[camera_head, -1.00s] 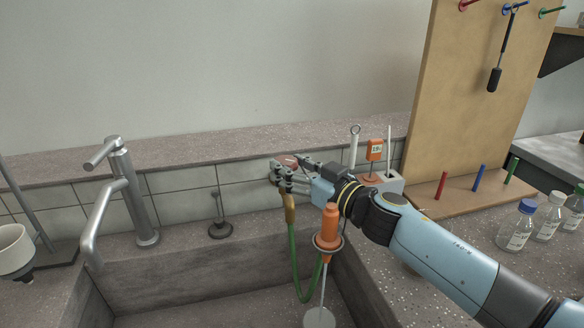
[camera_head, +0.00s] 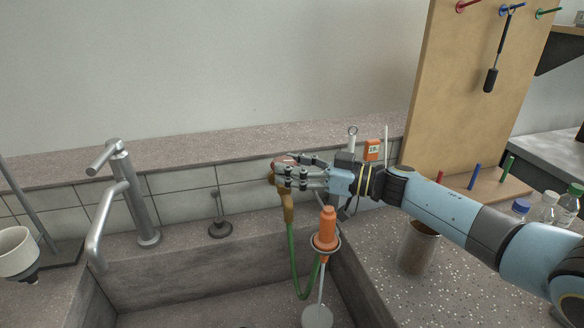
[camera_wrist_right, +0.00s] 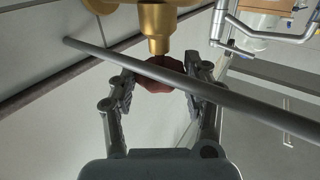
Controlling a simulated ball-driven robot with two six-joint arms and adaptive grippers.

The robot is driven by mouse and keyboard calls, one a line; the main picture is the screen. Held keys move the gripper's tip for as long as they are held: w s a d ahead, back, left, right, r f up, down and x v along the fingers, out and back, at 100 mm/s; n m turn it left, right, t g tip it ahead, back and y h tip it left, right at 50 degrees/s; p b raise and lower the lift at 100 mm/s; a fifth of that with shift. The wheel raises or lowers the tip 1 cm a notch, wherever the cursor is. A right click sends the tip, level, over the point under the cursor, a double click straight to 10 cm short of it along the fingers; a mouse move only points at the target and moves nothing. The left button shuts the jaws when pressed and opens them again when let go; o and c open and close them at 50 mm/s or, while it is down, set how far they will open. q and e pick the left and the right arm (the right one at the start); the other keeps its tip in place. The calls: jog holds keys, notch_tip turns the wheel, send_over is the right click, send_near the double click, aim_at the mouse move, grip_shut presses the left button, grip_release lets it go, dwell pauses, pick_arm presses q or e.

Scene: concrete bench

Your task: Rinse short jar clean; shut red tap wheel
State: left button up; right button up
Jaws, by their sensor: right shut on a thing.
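The red tap wheel (camera_head: 284,162) sits on a brass tap (camera_head: 287,205) at the back of the sink, mostly hidden by my fingers. My right gripper (camera_head: 281,175) is shut on the wheel. In the right wrist view, the wheel (camera_wrist_right: 150,86) shows reddish between the two fingers (camera_wrist_right: 160,90), below the brass tap body (camera_wrist_right: 157,20). A squat cylindrical vessel (camera_head: 417,250), which looks like the short jar, stands on the bench right of the sink, apart from my gripper. I cannot tell whether it is clean. My left gripper is out of view.
A green hose (camera_head: 293,262) hangs from the brass tap into the sink. An orange-handled tool (camera_head: 326,228) stands at the sink's right edge. A steel faucet (camera_head: 135,190) is left. Bottles (camera_head: 545,208) and a pegboard (camera_head: 480,100) are right. A grey rod (camera_wrist_right: 200,92) crosses the wrist view.

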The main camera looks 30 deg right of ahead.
jog(key=shift+f+n+g+y, duration=0.1)
jog(key=shift+n+g+y, duration=0.3)
jog(key=shift+y, duration=0.1)
jog(key=o, duration=1.2)
jog(key=shift+c, duration=0.2)
jog(key=v, duration=1.2)
